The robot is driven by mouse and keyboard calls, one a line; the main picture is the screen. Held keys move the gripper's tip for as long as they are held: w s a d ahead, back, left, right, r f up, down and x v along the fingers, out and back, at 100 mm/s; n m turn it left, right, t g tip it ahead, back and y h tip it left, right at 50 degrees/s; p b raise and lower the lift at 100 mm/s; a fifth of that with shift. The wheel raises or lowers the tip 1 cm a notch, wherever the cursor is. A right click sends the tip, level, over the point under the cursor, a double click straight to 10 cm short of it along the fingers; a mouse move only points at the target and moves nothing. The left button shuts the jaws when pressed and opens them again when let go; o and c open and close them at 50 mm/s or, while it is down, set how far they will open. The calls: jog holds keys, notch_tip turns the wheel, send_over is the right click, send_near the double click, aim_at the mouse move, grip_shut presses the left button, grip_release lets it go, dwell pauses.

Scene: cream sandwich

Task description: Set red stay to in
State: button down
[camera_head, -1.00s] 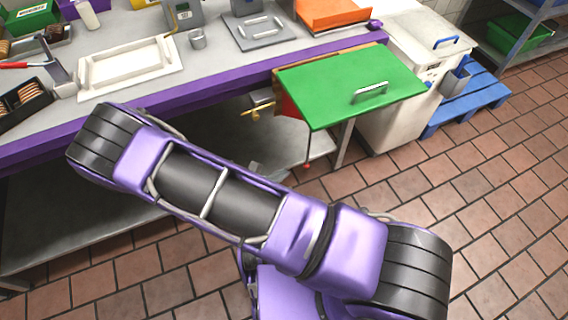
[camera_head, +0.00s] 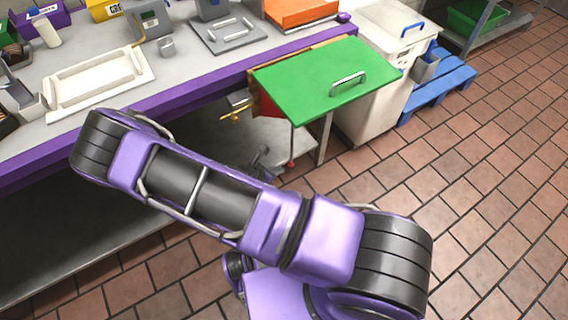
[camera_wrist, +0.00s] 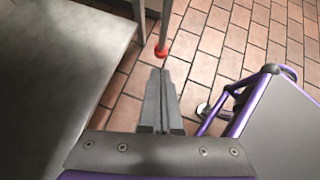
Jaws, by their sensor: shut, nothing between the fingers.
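The red stay is a thin rod with a red tip (camera_head: 291,163), hanging roughly upright below the front edge of the green flap (camera_head: 325,82). In the wrist view its red end (camera_wrist: 161,51) is just beyond my fingertips. My gripper (camera_wrist: 159,73) is shut and empty, with its fingers together and pointing at the red end. The tips look very close to it; I cannot tell whether they touch. The green flap lies about level, with a metal handle on top. In the head view my arm hides part of the space under the counter.
A purple-edged counter (camera_head: 165,92) with trays runs along the left, with a grey lower shelf (camera_wrist: 50,55) below. A table leg (camera_head: 325,138) stands beside the stay. A white bin (camera_head: 385,85) and blue pallet (camera_head: 437,83) are to the right. The tiled floor at right is clear.

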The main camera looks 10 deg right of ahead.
aim_at(290, 161)
jog(key=shift+w+d+r, duration=0.1)
jog(key=shift+w+d, duration=0.4)
jog(key=shift+d, duration=0.15)
jog(key=shift+w+d+r, duration=0.1)
jog(key=shift+w+d, duration=0.35)
jog(key=shift+d, duration=0.2)
jog(key=shift+d, duration=0.1)
